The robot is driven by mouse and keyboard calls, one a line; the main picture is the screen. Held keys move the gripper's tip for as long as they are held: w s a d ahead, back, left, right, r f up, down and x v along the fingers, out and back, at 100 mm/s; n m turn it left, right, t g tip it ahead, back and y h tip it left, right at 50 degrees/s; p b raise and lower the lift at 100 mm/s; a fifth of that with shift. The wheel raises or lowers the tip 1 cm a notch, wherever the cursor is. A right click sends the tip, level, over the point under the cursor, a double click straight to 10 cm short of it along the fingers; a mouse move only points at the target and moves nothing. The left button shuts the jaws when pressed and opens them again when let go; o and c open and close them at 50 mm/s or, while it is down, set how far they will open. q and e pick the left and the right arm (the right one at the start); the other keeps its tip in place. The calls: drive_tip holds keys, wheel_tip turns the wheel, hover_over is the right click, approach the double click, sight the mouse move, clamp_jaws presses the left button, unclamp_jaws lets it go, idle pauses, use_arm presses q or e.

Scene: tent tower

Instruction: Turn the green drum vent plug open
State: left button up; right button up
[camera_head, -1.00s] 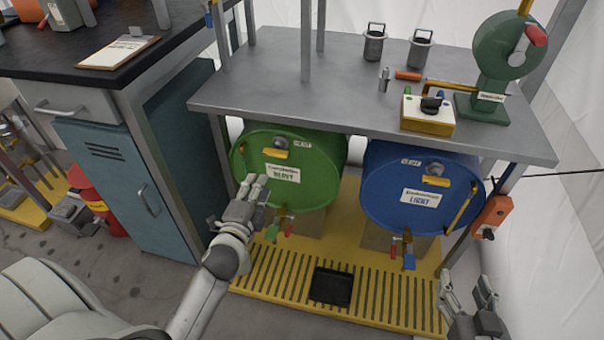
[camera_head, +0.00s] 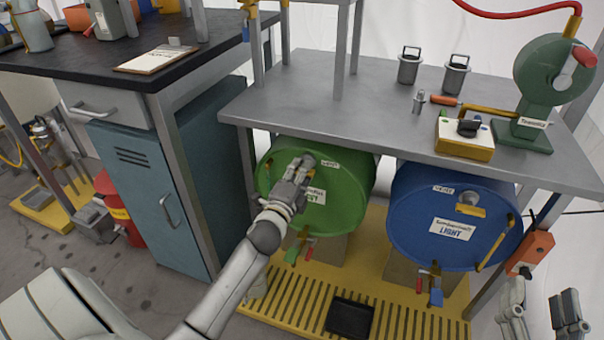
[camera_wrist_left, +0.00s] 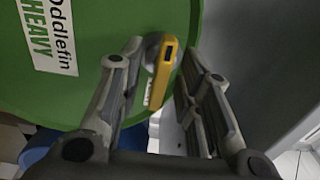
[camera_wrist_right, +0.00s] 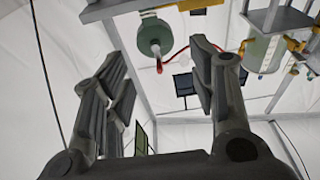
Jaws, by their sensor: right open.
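The green drum (camera_head: 347,196) lies on its side under the grey bench, its round face toward me. Its label reads "HEAVY" in the left wrist view (camera_wrist_left: 48,38). The vent plug's yellow handle (camera_wrist_left: 162,72) stands out from the drum face near its rim, long side roughly upright in that view. My left gripper (camera_head: 299,168) is at the plug and covers most of it in the head view. Its fingers (camera_wrist_left: 157,62) are open, one on each side of the handle, with gaps visible. My right gripper (camera_head: 542,304) is open and empty at the lower right.
A blue drum (camera_head: 412,215) marked "LIGHT" lies to the right, with its own yellow-handled plug (camera_head: 469,208). The bench top (camera_head: 330,110) overhangs both drums. A teal cabinet (camera_head: 135,195) stands left. A black tray (camera_head: 349,318) sits on the yellow slatted platform (camera_head: 290,297).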

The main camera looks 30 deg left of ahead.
use_arm(q)
drive_tip(key=shift+w+a, duration=0.1)
drive_tip(key=shift+w, duration=0.45)
use_arm(e)
drive_tip(key=shift+s+r+t, duration=0.1)
drive_tip(key=shift+r+t, duration=0.2)
drive_tip(key=shift+r, duration=0.25)
use_arm(q)
drive_tip(key=shift+c, duration=0.5)
drive_tip(key=c, duration=0.5)
drive_tip(key=shift+c, duration=0.2)
